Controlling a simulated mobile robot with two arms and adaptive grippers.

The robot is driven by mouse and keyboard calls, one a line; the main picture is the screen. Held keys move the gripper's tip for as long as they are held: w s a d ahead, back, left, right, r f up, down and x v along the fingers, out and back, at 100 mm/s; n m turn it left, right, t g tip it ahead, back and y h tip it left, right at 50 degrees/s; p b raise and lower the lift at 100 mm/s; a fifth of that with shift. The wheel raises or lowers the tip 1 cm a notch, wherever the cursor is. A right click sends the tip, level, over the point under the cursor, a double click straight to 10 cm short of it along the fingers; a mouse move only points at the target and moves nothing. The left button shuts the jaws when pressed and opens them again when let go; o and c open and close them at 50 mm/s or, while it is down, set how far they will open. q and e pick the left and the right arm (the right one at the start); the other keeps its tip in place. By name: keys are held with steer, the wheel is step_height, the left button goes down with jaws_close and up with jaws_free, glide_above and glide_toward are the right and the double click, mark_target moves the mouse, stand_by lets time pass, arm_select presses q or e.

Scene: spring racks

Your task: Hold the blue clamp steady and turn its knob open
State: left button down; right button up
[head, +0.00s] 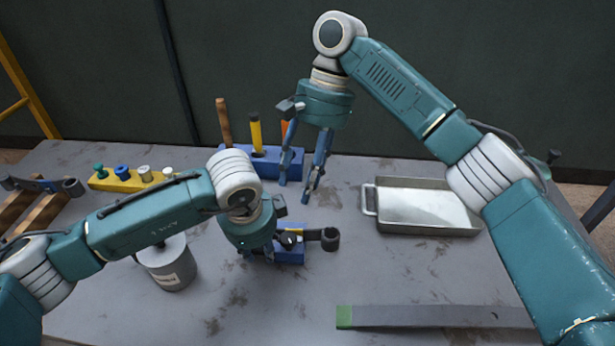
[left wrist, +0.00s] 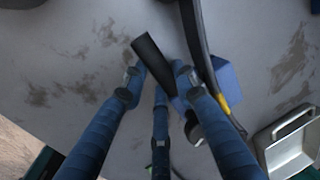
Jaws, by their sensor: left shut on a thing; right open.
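The blue clamp (head: 291,254) lies on the grey table near its middle, with a dark bar and a round black end (head: 330,238) sticking out to the right. My left gripper (head: 268,255) is low over the clamp's left side and shut on it; the wrist hides much of the clamp. In the left wrist view, the fingers (left wrist: 158,80) close around a dark part beside the blue body (left wrist: 228,82); which part they grip is unclear. My right gripper (head: 305,188) is open and empty, pointing down above the table behind the clamp.
A blue tool holder (head: 262,168) stands behind. A metal tray (head: 382,228) is at right, a grey canister (head: 170,268) at left, and a yellow rack (head: 105,183) with several knobs at back left. A long grey bar (head: 430,317) lies in front. Table between clamp and tray is clear.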

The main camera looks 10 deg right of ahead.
steer(key=n+t, duration=0.1)
steer(key=n, duration=0.4)
steer(key=n+t, duration=0.1)
steer(key=n, duration=1)
steer(key=shift+s+d+r+n+t+y, duration=0.1)
steer(key=shift+d+r+n+t+y, duration=0.1)
steer(key=shift+d+n+t+y, duration=0.2)
steer(key=t, duration=0.2)
glide_toward(288, 237)
steer(key=shift+n, duration=0.4)
steer(key=x, duration=0.8)
steer(key=shift+f, duration=0.4)
